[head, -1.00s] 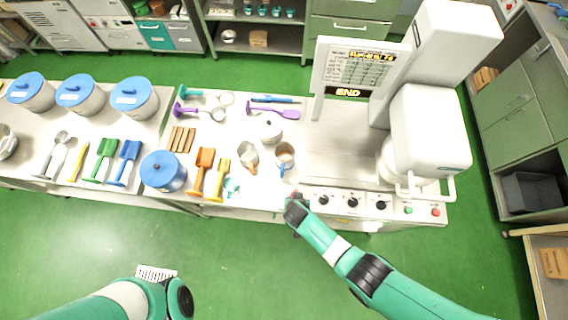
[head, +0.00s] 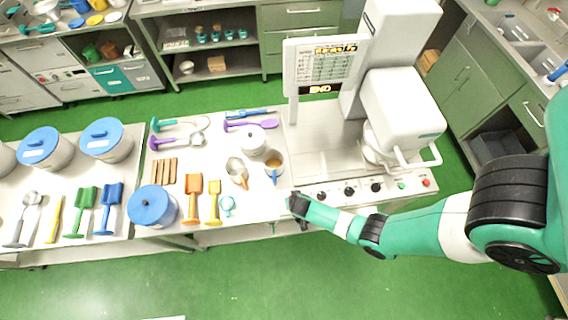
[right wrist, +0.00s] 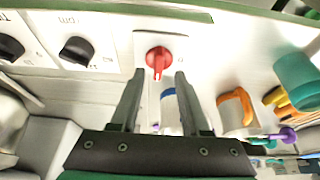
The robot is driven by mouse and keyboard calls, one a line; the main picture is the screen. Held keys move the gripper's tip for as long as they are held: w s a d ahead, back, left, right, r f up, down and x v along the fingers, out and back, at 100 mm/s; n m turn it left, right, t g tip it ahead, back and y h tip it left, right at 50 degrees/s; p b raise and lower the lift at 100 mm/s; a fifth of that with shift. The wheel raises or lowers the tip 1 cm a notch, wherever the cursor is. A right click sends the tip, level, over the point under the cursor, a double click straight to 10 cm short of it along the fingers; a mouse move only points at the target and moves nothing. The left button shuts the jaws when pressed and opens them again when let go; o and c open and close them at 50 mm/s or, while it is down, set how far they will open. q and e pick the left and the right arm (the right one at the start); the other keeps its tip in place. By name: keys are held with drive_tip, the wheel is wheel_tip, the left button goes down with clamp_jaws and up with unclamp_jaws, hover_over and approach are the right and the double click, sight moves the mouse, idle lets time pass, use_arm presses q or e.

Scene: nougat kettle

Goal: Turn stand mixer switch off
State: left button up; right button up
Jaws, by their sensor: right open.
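The stand mixer (head: 405,105) is a large white machine at the right of the bench in the head view. In the right wrist view a red rotary switch (right wrist: 157,57) sits on its white front panel, with its handle pointing down in the picture. My right gripper (right wrist: 160,75) is open, with its two fingers on either side of the switch's lower part; contact cannot be told. In the head view the right gripper (head: 298,205) is at the panel's left end and hides the switch. My left gripper is not in view.
Black knobs (head: 349,190), a green button (head: 402,185) and a red button (head: 427,183) line the panel. Cups (head: 236,170), scoops (head: 192,198) and a blue-lidded pot (head: 152,206) stand left on the bench. Green floor (head: 290,280) in front is clear.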

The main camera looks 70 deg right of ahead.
drive_tip(key=b+x, duration=0.2)
drive_tip(key=x, duration=0.1)
drive_tip(key=shift+d+f, duration=0.25)
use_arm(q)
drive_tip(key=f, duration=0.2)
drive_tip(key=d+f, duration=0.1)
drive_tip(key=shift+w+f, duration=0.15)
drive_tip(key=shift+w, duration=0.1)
use_arm(e)
clamp_jaws()
